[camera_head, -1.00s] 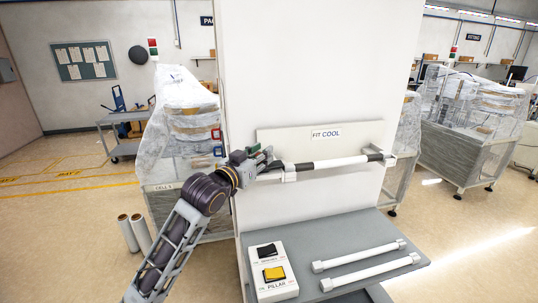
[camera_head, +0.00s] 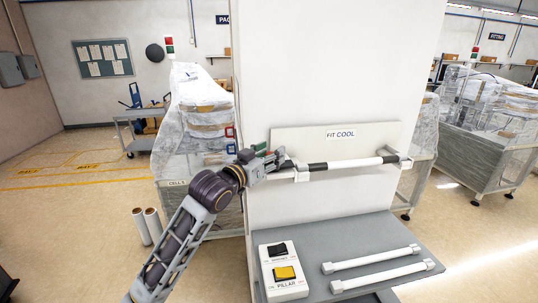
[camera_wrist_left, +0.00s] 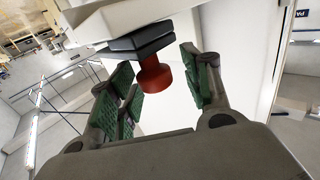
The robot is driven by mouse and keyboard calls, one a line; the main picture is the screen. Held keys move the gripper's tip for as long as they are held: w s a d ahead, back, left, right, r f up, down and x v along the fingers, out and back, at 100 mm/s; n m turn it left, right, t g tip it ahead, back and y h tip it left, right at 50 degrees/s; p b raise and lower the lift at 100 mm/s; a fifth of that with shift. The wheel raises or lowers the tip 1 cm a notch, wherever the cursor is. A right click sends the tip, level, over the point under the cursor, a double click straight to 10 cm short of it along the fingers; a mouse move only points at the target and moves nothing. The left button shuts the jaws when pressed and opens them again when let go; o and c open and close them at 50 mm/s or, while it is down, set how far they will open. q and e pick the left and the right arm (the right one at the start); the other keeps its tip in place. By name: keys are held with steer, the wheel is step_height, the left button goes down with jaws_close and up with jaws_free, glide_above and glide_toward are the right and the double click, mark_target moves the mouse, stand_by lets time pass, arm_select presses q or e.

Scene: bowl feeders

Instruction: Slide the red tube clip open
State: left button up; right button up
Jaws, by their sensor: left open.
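The red tube clip (camera_wrist_left: 156,78) shows in the left wrist view as a red round knob on a short stem under a dark block (camera_wrist_left: 142,42). My left gripper (camera_wrist_left: 158,84) is open, with green-padded fingers on both sides of the knob; I cannot tell whether they touch it. In the head view my left gripper (camera_head: 274,158) is at the left end of the black-and-white tube (camera_head: 345,164), which runs along the front of the panel marked FIT COOL (camera_head: 300,140). The clip cannot be made out there behind the fingers. My right gripper is not in view.
Below the tube, a grey shelf (camera_head: 350,236) carries two loose white tubes (camera_head: 376,258) and (camera_head: 388,274) and a switch box (camera_head: 290,287) with black and yellow buttons. A white pillar (camera_head: 318,70) stands behind. Wrapped machines (camera_head: 200,120) stand on both sides.

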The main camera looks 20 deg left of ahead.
arm_select(q)
steer(key=shift+r, duration=0.1)
steer(key=shift+r, duration=1.05)
steer(key=shift+a+r, duration=0.1)
steer(key=shift+r, duration=3.75)
